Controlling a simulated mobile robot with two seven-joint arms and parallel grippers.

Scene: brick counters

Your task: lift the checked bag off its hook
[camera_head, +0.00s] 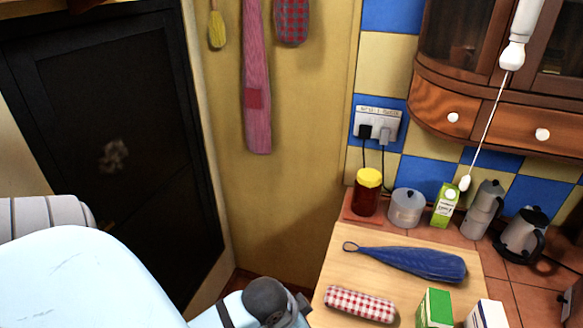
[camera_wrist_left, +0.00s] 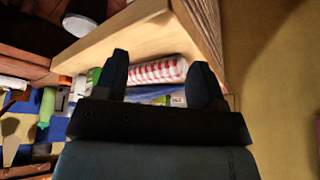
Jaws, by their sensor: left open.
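The checked bag (camera_head: 292,20), red and dark grey, hangs against the yellow wall at the top of the head view. Its upper part and its hook are cut off by the frame edge. My left arm reaches in at the bottom of the head view, low and well below the bag, with its fingers not visible there. In the left wrist view my left gripper (camera_wrist_left: 162,68) is open, its two dark fingers apart. A red-and-white checked roll (camera_wrist_left: 158,71) shows between and beyond them; I see no contact. The bag does not show in the wrist view. My right gripper is not in view.
A long pink cloth (camera_head: 257,90) and a yellow brush-like item (camera_head: 217,28) hang left of the bag. A wooden board (camera_head: 335,280) holds a blue bag (camera_head: 415,264) and the checked roll (camera_head: 360,304). Jars and pots line the counter. Wall below the bag is clear.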

